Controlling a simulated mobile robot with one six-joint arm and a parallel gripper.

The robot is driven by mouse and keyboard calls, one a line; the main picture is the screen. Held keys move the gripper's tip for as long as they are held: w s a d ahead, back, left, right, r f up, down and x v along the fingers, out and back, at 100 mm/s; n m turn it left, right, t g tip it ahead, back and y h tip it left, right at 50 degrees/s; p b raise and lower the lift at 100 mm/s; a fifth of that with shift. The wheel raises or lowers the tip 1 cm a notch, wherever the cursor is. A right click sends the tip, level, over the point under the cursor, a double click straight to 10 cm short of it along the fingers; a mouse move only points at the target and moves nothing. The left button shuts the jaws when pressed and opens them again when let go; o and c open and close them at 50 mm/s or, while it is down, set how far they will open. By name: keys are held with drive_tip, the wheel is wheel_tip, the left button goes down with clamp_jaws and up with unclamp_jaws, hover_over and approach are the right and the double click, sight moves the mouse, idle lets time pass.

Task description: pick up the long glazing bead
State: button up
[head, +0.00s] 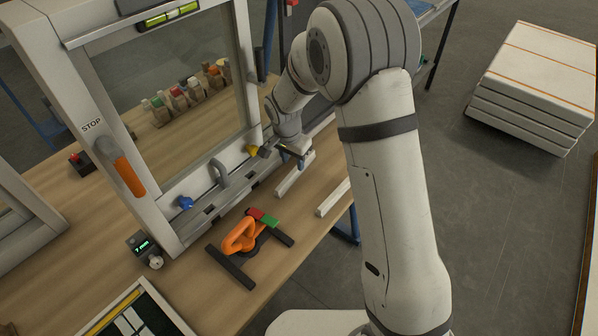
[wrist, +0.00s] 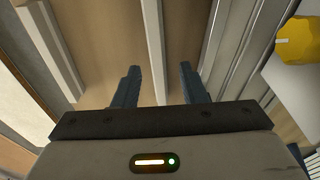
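A long white bead (head: 290,182) lies on the wooden table along the foot of the upright frame, partly hidden in the head view by my gripper (head: 297,156). In the wrist view the bead (wrist: 156,45) runs lengthwise between the two dark fingers of my gripper (wrist: 159,72). The fingers are apart, one on each side, with gaps beside the bead. I cannot tell how far the fingertips are above the table. A second white bead (head: 333,197) lies nearer the table's outer edge and shows at left in the wrist view (wrist: 52,45). Their full lengths are not visible.
The white frame (head: 165,215) stands beside the bead, with a yellow knob (head: 262,151) close to my gripper. An orange-handled tool (head: 242,236) lies on the table in front. A small display device (head: 142,245) stands left. White panels (head: 530,85) are stacked on the floor.

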sight(296, 169)
drive_tip(key=shift+w+d+f+p, duration=0.15)
drive_tip(key=shift+d+f, duration=0.05)
drive_tip(key=shift+f, duration=0.75)
drive_tip(key=shift+w+d+f+p, duration=0.1)
drive_tip(key=shift+d+f+p, duration=0.1)
drive_tip(key=shift+f, duration=0.75)
drive_tip(key=shift+c, duration=0.6)
clamp_jaws()
